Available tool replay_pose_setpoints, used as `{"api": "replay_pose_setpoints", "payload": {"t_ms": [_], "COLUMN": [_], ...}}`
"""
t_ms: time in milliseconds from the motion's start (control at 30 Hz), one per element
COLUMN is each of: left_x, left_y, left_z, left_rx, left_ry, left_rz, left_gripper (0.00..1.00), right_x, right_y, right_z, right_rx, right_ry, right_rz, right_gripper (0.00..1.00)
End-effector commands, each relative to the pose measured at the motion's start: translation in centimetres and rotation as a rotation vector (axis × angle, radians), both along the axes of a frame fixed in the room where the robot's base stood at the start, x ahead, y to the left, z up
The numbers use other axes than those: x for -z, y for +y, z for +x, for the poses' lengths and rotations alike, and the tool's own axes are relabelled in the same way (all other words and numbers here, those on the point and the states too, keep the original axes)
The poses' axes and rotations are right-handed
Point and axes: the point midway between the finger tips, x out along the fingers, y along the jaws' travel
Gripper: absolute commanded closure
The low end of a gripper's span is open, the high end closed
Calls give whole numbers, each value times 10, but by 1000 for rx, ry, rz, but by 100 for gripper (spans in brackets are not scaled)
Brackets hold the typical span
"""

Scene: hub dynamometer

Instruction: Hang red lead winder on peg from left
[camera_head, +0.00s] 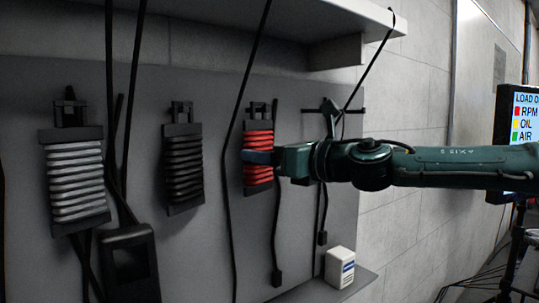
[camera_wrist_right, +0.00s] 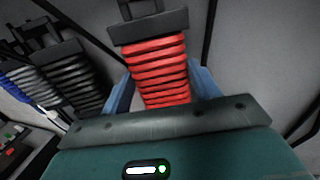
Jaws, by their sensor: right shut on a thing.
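The red lead winder (camera_head: 257,138) is upright at the grey board, right of the black winder. It has a dark frame and a dark loop on top (camera_head: 258,111). My right gripper (camera_head: 262,157) comes in from the right and is shut on the winder's lower part. In the right wrist view the red winder (camera_wrist_right: 157,68) stands between the two blue fingers of that gripper (camera_wrist_right: 160,88). The peg behind the loop cannot be made out, so I cannot tell whether the winder bears on it. My left gripper is not in view.
A white winder (camera_head: 77,182) and a black winder (camera_head: 183,166) hang to the left. Black cables run down the board (camera_head: 220,85), one close to the red winder. A shelf (camera_head: 290,14) juts out above. A white box (camera_head: 340,267) stands at lower right.

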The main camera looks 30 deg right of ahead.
Motion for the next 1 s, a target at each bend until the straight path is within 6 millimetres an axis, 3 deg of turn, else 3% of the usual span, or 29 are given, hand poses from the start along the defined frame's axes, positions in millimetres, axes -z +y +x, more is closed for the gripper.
{"api": "replay_pose_setpoints", "payload": {"t_ms": [400, 433, 700, 1000], "left_x": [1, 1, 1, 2], "left_y": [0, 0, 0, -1], "left_z": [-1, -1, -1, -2], "left_rx": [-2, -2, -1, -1], "left_ry": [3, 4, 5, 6], "left_rz": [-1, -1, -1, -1], "left_gripper": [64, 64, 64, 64], "right_x": [-1, -1, 0, 1], "right_y": [0, 0, 0, 0], "right_z": [0, 0, 0, -1], "right_rx": [0, 0, 0, 0], "right_ry": [-2, -2, -1, 1], "right_rz": [1, 1, 0, 1], "right_gripper": [67, 36, 14, 13]}}
